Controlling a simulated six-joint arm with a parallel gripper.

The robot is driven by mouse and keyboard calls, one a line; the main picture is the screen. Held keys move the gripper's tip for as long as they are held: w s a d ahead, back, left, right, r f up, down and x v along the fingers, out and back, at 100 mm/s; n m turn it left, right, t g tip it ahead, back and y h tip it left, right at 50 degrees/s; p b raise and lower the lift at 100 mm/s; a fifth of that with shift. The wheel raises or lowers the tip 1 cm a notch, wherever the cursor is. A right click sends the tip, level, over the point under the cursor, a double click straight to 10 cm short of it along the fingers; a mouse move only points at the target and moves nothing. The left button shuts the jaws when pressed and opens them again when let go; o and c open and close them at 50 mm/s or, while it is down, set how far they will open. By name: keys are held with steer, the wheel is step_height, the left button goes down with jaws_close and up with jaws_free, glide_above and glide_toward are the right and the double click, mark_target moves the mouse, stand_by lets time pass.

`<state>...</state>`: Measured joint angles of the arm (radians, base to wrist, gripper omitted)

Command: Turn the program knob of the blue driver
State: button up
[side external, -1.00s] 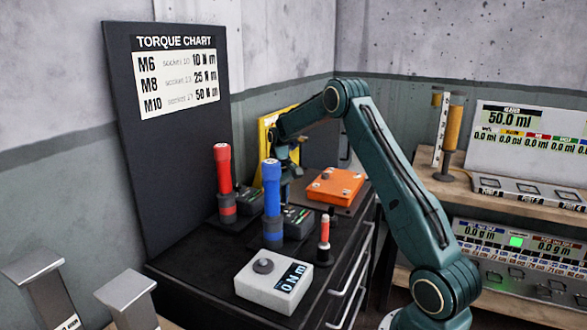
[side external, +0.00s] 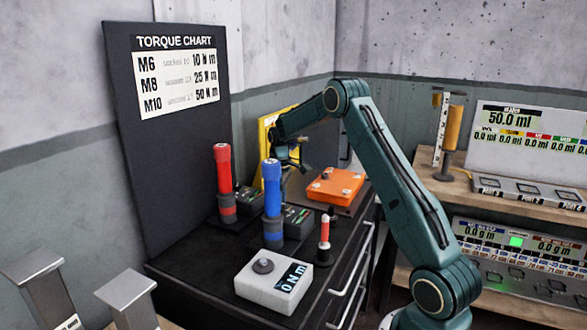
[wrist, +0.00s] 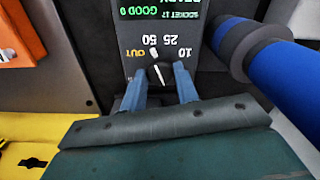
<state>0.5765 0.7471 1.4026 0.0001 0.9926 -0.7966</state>
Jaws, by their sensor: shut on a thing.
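The blue driver (side external: 272,195) stands upright in its holder on the black cabinet. Part of it shows as a blue and grey cylinder at right in the wrist view (wrist: 270,65). Its controller panel (wrist: 190,30) has a lit green display and a dial marked OUT, 50, 25 and 10. The dark program knob (wrist: 158,76) bears a white line slanting up-left, roughly between OUT and 50. My gripper (wrist: 161,84) is shut on the knob, one blue-grey finger on each side. In the side view my gripper (side external: 286,172) is behind the blue driver and partly hidden.
The red driver (side external: 224,180) stands left of the blue one. An orange box (side external: 335,186) lies behind, beside a yellow panel (side external: 266,135).

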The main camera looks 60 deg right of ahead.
steer(key=o, duration=1)
steer(key=shift+c, duration=0.2)
step_height(320, 180, up, 14)
stand_by(0.4)
